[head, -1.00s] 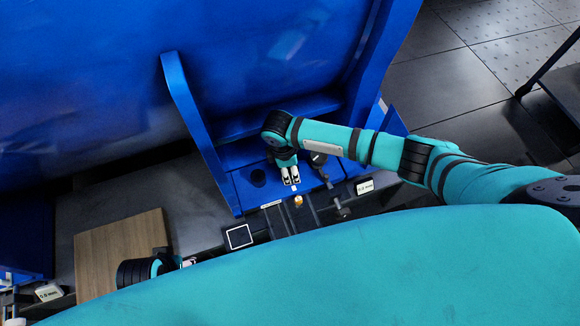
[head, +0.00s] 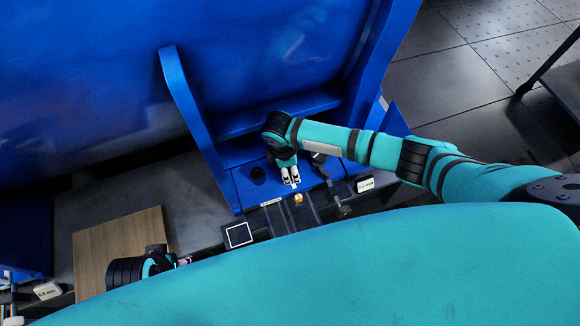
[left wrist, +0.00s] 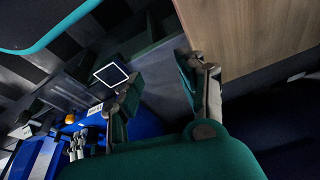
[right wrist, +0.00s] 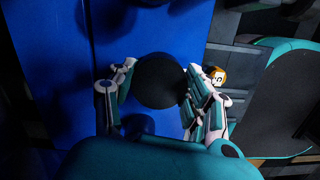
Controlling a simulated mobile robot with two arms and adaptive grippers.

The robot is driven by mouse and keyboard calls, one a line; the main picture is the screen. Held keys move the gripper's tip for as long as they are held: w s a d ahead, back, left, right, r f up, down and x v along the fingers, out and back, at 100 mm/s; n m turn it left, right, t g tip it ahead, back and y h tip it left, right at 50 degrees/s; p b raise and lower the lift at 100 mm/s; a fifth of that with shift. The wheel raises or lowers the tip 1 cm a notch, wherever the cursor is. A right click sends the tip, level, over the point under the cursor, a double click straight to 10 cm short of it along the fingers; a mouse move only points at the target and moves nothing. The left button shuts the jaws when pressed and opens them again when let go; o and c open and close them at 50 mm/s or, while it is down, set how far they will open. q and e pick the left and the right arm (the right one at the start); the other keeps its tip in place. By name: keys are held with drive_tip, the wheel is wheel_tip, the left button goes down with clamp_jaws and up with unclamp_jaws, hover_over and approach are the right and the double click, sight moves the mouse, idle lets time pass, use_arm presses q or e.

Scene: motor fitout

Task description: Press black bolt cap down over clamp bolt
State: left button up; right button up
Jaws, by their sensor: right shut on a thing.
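The black bolt cap (right wrist: 160,80) shows as a dark round disc between the fingers of my right gripper (right wrist: 158,85) in the right wrist view. My right gripper is shut on it, over the blue motor foot (right wrist: 65,75). In the head view my right gripper (head: 291,183) points down at the foot, and the cap is hidden there. The clamp bolt is not visible under the cap; I cannot tell whether they touch. My left gripper (left wrist: 165,90) is open and empty in the left wrist view; in the head view it is low at the left (head: 183,261).
A dark round spot (head: 257,174) lies on the foot left of my right gripper. An orange-topped part (head: 298,198) stands just below it. A white-framed dark square (head: 238,235) and a wooden board (head: 120,240) lie to the left. Blue brackets (head: 190,110) rise behind.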

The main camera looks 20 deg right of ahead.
use_arm(q)
drive_tip(key=shift+r, duration=0.75)
use_arm(e)
drive_tip(key=shift+f, duration=0.45)
drive_tip(key=o, duration=1)
drive_tip(key=shift+r, duration=0.1)
use_arm(q)
drive_tip(key=shift+s, duration=0.1)
use_arm(e)
drive_tip(key=r, duration=0.4)
drive_tip(key=a+r, duration=0.1)
drive_tip(key=r, duration=0.6)
drive_tip(key=shift+w+a+r, duration=0.1)
drive_tip(key=shift+a+r, duration=0.1)
drive_tip(key=shift+r, duration=0.2)
use_arm(q)
drive_tip(key=shift+s, duration=0.1)
